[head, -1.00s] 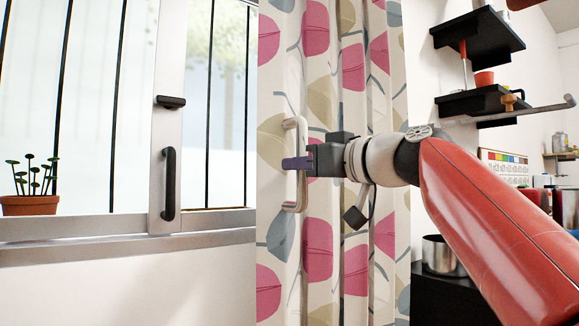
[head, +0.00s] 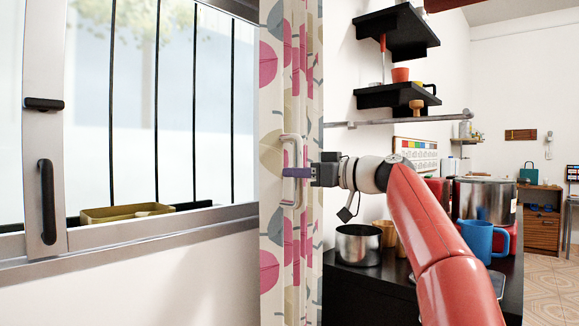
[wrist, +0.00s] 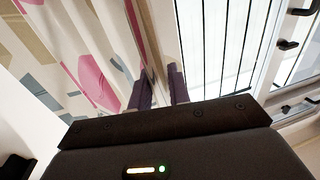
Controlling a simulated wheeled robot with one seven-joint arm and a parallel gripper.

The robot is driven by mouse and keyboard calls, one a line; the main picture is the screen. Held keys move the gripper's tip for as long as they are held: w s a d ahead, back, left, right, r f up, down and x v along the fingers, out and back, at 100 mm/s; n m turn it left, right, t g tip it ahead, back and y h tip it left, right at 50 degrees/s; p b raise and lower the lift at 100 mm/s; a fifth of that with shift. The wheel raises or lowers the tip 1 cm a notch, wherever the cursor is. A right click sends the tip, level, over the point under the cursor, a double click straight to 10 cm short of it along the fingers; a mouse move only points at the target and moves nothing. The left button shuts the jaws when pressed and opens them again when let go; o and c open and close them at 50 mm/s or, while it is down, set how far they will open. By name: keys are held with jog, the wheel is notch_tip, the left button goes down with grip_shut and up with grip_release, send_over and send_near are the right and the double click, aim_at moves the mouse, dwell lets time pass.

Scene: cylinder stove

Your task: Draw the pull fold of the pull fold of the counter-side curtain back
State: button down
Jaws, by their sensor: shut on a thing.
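The patterned curtain (head: 272,215), white with pink, tan and grey-blue leaf shapes, hangs beside the window and is bunched into a narrow strip. A pale upright handle (head: 298,150) stands at the curtain's fold. My gripper (head: 296,172) reaches in from the right, level with the handle, and is shut on it. In the wrist view, the purple fingers of my gripper (wrist: 160,88) point at the curtain's edge, and the curtain (wrist: 75,50) fills the left side. The handle itself is hard to make out there.
The window's black handle (head: 47,200) is at the left. A steel pot (head: 358,245) stands on the dark counter (head: 345,285) under my arm, with a blue mug (head: 482,238) at the right. Black shelves (head: 398,32) and a rail (head: 400,120) are on the wall above.

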jog(key=shift+w+d, duration=0.1)
jog(key=c, duration=1.4)
grip_release()
jog(key=shift+o, duration=0.2)
jog(key=b+v, duration=0.2)
jog(key=v, duration=0.5)
jog(key=shift+d, duration=0.35)
